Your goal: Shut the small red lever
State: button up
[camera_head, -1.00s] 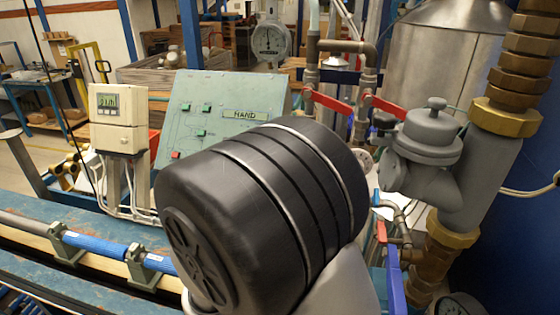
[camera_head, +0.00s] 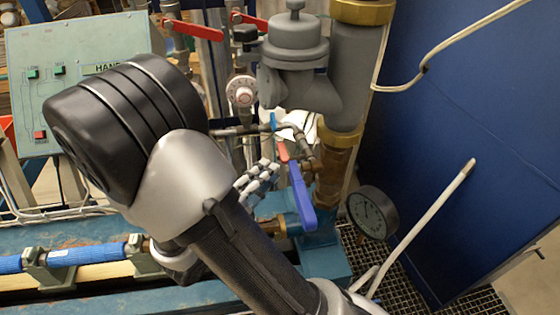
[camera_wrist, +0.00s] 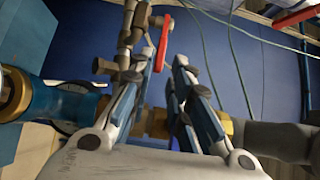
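The small red lever (camera_head: 283,151) sits on thin pipework behind the top of a larger blue lever (camera_head: 300,195). In the wrist view the red lever (camera_wrist: 164,43) shows beyond the fingertips, pointing up and roughly in line with the gap between them. My gripper (camera_head: 263,178) is just left of the blue lever and below the red lever in the head view, partly hidden by my arm. In the wrist view my gripper (camera_wrist: 162,68) is open, its fingers apart with nothing between them. No contact with the red lever shows.
Two larger red levers, one on the left (camera_head: 193,29), are higher up. A grey valve body (camera_head: 295,55) and brass-collared pipe stand right of them. A pressure gauge (camera_head: 372,212) is at lower right. A green control panel (camera_head: 75,75) stands at left. A blue wall closes the right side.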

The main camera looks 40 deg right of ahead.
aim_at(282, 150)
jog(key=b+x, duration=0.1)
jog(key=x, duration=0.5)
jog(key=shift+d, duration=0.25)
jog(key=shift+c, duration=0.5)
grip_shut()
